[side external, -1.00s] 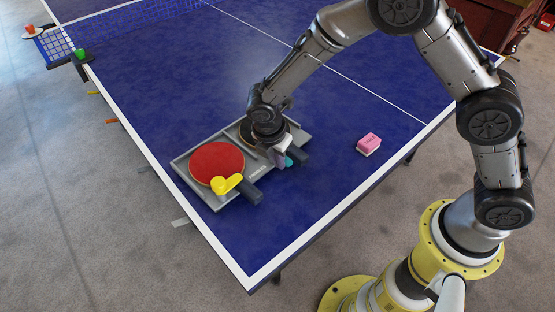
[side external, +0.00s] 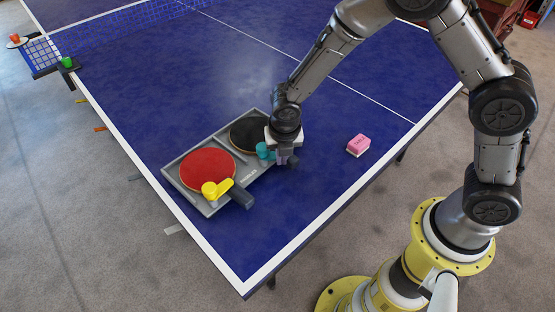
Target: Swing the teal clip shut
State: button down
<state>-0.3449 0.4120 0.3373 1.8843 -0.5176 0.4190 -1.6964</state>
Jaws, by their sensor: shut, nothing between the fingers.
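The teal clip (side external: 264,151) shows at the right part of the grey tray (side external: 178,179), at the lower edge of the black paddle (side external: 249,134). My gripper (side external: 283,159) is shut and empty, pointing down just right of the clip, over the black paddle's handle. The gripper hides part of the handle and perhaps part of the clip. I cannot tell whether they touch, or how far the clip lies across the handle.
A pink block (side external: 358,145) stands on the blue table (side external: 300,203) to the right of the tray. The table is clear between them and in front. The net (side external: 125,28) crosses the table at the back left.

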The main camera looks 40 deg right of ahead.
jog(key=n, duration=0.1)
jog(key=d+n, duration=0.1)
jog(key=shift+w+d+n+y, duration=0.25)
jog(key=shift+n+y, duration=0.05)
jog(key=shift+n, duration=0.1)
jog(key=shift+w+d, duration=0.55)
jog(key=shift+d, duration=0.1)
jog(key=shift+w+a, duration=0.1)
jog(key=shift+a, duration=0.05)
jog(key=shift+w+a, duration=0.35)
jog(key=shift+a, duration=0.2)
jog(key=s, duration=0.4)
jog(key=shift+s+d+r, duration=0.15)
jog(key=shift+s+d, duration=0.05)
jog(key=shift+d, duration=0.1)
jog(key=v, duration=0.9)
jog(key=shift+s+d+r, duration=0.2)
jog(key=shift+d+r, duration=0.1)
jog(key=shift+d, duration=0.2)
